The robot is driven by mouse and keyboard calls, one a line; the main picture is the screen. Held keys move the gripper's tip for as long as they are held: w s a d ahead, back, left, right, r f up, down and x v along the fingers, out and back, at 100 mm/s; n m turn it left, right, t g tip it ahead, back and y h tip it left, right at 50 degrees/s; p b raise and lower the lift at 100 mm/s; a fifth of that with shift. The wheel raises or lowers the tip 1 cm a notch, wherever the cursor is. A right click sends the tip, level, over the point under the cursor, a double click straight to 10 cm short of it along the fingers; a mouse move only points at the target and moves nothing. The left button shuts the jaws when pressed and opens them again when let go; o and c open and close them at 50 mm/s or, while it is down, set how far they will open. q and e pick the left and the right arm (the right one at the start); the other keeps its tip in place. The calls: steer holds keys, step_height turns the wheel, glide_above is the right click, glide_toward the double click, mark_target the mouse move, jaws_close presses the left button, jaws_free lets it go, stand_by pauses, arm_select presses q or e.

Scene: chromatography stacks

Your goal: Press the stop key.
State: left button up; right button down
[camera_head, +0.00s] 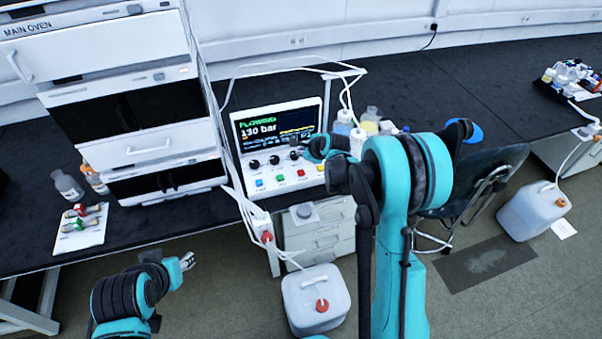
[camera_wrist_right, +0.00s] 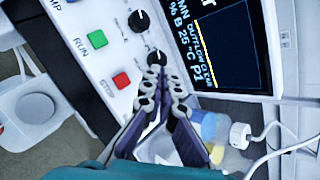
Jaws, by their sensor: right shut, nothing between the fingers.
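The pump unit (camera_head: 234,141) on the bench has a lit screen (camera_head: 277,124) reading FLOWING and 130 bar. Its sloped panel has black knobs and a row of coloured keys. The red stop key (camera_head: 300,173) shows in the right wrist view (camera_wrist_right: 121,80) with the label STOP, left of my fingers and uncovered. The green RUN key (camera_wrist_right: 97,39) is beside it. My right gripper (camera_wrist_right: 160,72) is shut and empty, its tips over the panel by a black knob (camera_wrist_right: 157,57); I cannot tell if they touch. My left gripper (camera_head: 187,261) is low, away from the panel; its finger gap is unclear.
An oven stack (camera_head: 150,149) stands left of the pump unit. Bottles (camera_head: 370,121) and tubing stand to its right, close to my right arm. A drawer unit (camera_head: 320,238) and a white canister (camera_head: 316,300) are below the bench.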

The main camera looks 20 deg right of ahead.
mark_target(302, 173)
step_height(302, 173, down, 8)
steer(key=b, duration=0.5)
steer(key=shift+r, duration=0.1)
stand_by(1.1)
steer(key=shift+f+b, duration=0.45)
steer(key=shift+b, duration=0.15)
steer(key=shift+f+b, duration=0.45)
steer(key=shift+f, duration=0.05)
stand_by(0.4)
steer(key=shift+r, duration=0.1)
steer(key=shift+r+p, duration=0.6)
steer(key=shift+r, duration=0.25)
steer(key=shift+r, duration=0.1)
